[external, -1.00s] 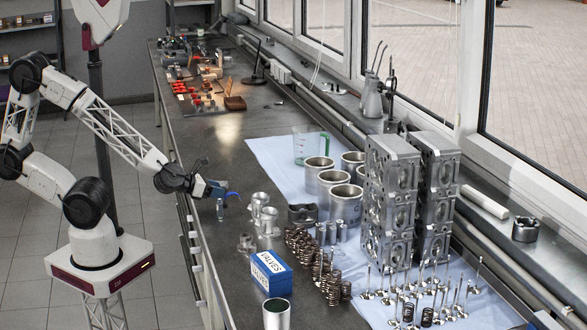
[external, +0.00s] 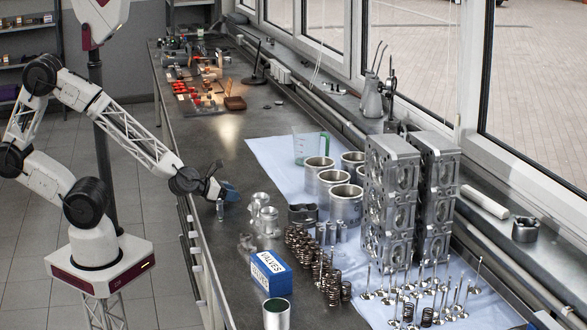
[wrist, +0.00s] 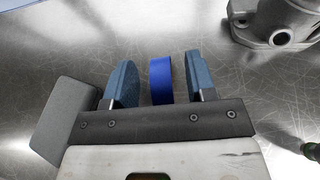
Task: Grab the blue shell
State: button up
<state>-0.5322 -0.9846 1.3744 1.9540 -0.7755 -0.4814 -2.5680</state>
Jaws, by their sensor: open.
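The blue shell (wrist: 160,80) is a narrow, bright blue band in the wrist view, standing between my two finger pads over the metal bench. My gripper (wrist: 161,62) is open, with one grey-blue pad on each side of the shell and a visible gap on both sides. In the external view my gripper (external: 229,192) hangs low over the bench's near edge. I cannot make out the shell clearly there, as the gripper is in front of it or it is too small.
Grey metal castings (external: 263,213) stand just right of my gripper; one casting (wrist: 278,22) shows at the upper right of the wrist view. The bench (external: 228,150) behind my gripper is clear.

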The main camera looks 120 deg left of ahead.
jog(key=shift+w+a+f, duration=0.1)
jog(key=shift+w+a, duration=0.05)
jog(key=shift+a, duration=0.05)
jog(key=shift+c, duration=0.5)
grip_shut()
jog(key=shift+r, duration=1.85)
jog(key=s+d+r, duration=0.1)
jog(key=s+d, duration=0.8)
jog(key=s, duration=0.4)
jog(key=shift+d+r, duration=0.15)
jog(key=shift+d, duration=0.05)
